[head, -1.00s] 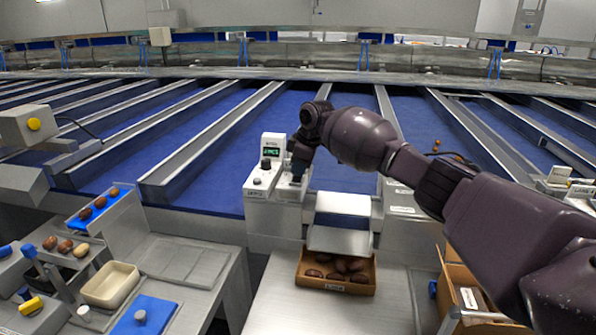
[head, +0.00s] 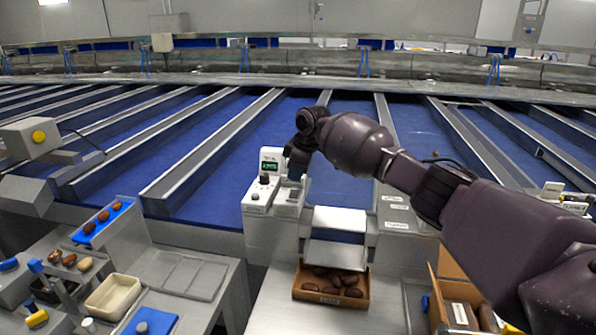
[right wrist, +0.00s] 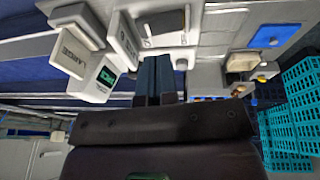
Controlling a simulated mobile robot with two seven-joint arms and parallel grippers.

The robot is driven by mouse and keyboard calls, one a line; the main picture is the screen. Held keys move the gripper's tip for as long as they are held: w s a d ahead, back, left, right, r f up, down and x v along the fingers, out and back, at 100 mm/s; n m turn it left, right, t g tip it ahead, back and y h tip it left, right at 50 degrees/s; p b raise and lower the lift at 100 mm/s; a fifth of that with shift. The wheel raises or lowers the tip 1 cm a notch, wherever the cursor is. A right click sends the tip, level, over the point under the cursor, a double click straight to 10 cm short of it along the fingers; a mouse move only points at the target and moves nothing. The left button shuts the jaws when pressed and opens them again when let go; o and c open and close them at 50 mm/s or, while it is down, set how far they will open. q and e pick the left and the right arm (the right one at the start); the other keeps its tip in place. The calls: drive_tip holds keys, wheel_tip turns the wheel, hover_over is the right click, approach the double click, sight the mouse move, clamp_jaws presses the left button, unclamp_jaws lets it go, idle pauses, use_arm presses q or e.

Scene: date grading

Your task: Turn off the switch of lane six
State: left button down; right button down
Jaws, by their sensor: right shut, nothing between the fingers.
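The grey-white control box (head: 257,195) stands at the head of a blue lane in the head view. It has a small green display (head: 268,165) and dark knobs on its sloped face. My right gripper (head: 296,176) is shut and empty, pointing down at the right part of this box; its fingers cover what lies under them. Whether it touches a switch cannot be told. In the right wrist view the shut fingers (right wrist: 157,82) show beside the box with the green display (right wrist: 107,76). The lane number cannot be read. My left gripper is not in view.
A white chute (head: 338,219) stands right of the box, above a cardboard tray (head: 330,297) of dates. An open carton (head: 447,270) is at the right. A cream bin (head: 114,292) and date samples are at the left. Metal dividers separate the blue lanes.

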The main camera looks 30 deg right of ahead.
drive_tip(key=s+a+b+v, duration=0.1)
drive_tip(key=a+v, duration=0.1)
drive_tip(key=v, duration=0.8)
drive_tip(key=shift+d+b, duration=0.3)
drive_tip(key=shift+d, duration=0.1)
